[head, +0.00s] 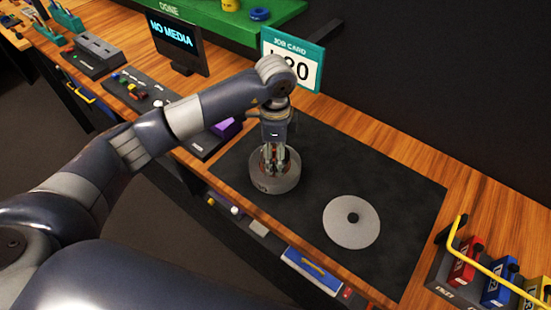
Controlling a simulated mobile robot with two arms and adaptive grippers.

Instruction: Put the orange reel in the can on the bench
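The can (276,184) is a round, grey, open container standing upright on the dark mat on the bench. My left gripper (275,160) points straight down into the can's mouth, its fingers partly below the rim. Small reddish parts show around the fingers, but I cannot tell whether they belong to the gripper or to something inside. The orange reel cannot be made out; the can's inside is mostly hidden by the gripper. A flat grey disc (345,236) with a dark centre lies on the mat to the right of the can. My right gripper is not in view.
A job card (293,66) and a "NO MEDIA" screen (178,41) stand behind. Red and blue blocks with a yellow rail (482,262) stand at the right. The mat's right part (405,205) is clear.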

